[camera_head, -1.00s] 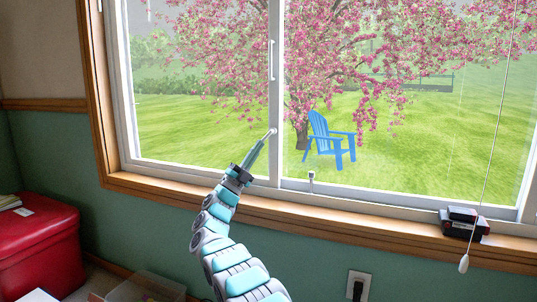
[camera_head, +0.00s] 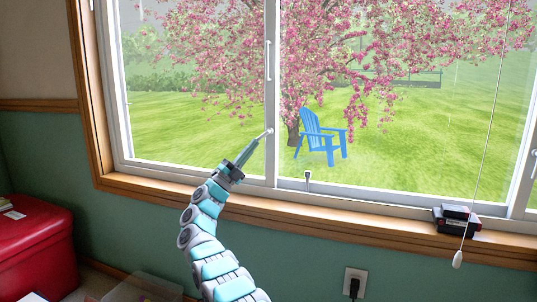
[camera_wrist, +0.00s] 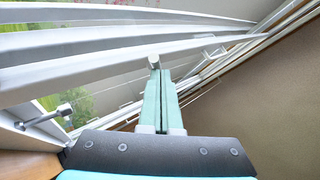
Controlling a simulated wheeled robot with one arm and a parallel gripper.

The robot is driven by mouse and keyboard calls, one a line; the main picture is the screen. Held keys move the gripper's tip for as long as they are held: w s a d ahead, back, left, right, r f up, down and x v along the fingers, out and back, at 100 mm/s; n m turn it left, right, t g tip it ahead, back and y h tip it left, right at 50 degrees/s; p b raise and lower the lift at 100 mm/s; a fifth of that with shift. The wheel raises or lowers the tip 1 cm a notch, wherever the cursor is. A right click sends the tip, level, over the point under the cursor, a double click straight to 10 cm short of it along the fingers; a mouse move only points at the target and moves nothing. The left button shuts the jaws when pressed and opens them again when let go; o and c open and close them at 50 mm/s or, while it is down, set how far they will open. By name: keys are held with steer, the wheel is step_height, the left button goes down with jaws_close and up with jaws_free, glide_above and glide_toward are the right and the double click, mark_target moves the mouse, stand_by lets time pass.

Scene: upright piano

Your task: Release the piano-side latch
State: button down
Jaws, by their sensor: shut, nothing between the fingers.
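A sliding window with a white frame fills the head view. A small pale latch knob (camera_head: 270,131) sits on the upright middle bar (camera_head: 272,100). A second small latch (camera_head: 308,175) stands on the lower frame to the right. No piano is in view, so I cannot tell which latch is piano-side. My gripper (camera_head: 257,143) is shut and empty, its thin fingers pointing up and right with their tips at the first knob. In the wrist view a metal knob (camera_wrist: 153,61) sits right at the fingertips (camera_wrist: 157,75); contact is unclear. Another metal knob (camera_wrist: 65,109) shows at left.
A wooden sill (camera_head: 330,222) runs below the window and carries a dark box (camera_head: 455,221) at right. A blind cord (camera_head: 484,130) hangs there. A red chest (camera_head: 35,250), a clear bin (camera_head: 145,288) and a wall outlet (camera_head: 354,283) are lower down.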

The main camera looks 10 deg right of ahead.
steer(key=shift+a+m, duration=0.1)
steer(key=shift+m, duration=0.2)
steer(key=shift+w+r+p, duration=0.1)
steer(key=shift+r+p, duration=0.1)
steer(key=shift+p, duration=0.25)
steer(key=shift+w+a+r+p, duration=0.2)
steer(key=shift+r+p, duration=0.2)
steer(key=shift+p, duration=0.5)
steer(key=shift+a+r+p, duration=0.1)
steer(key=shift+a+p, duration=0.1)
steer(key=shift+p, duration=0.2)
